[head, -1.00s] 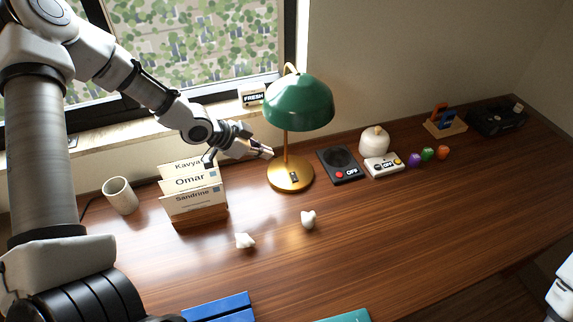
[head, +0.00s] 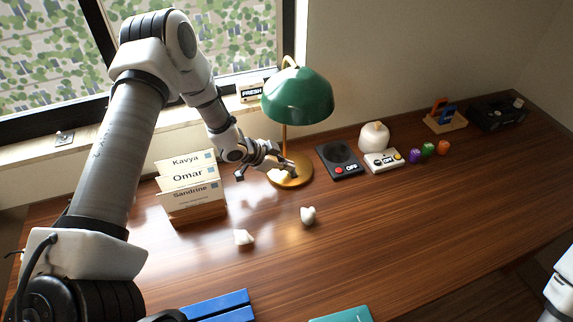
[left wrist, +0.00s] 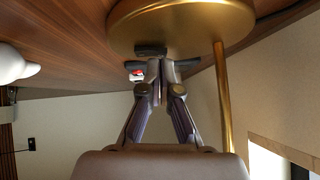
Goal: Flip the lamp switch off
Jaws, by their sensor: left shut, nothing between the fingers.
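The lamp has a green dome shade (head: 297,97), a thin brass stem and a round brass base (head: 304,174) on the wooden desk. A bright warm patch shows on the base. My left gripper (head: 286,167) is shut and empty, its tips low over the left part of the base, close to the stem. The switch on the base is hidden behind the gripper in the head view. In the left wrist view, the shut fingertips (left wrist: 166,66) are by the edge of the brass base (left wrist: 205,22); I cannot tell whether they touch it. My right gripper is out of view.
A card holder (head: 190,190) stands left of the lamp.

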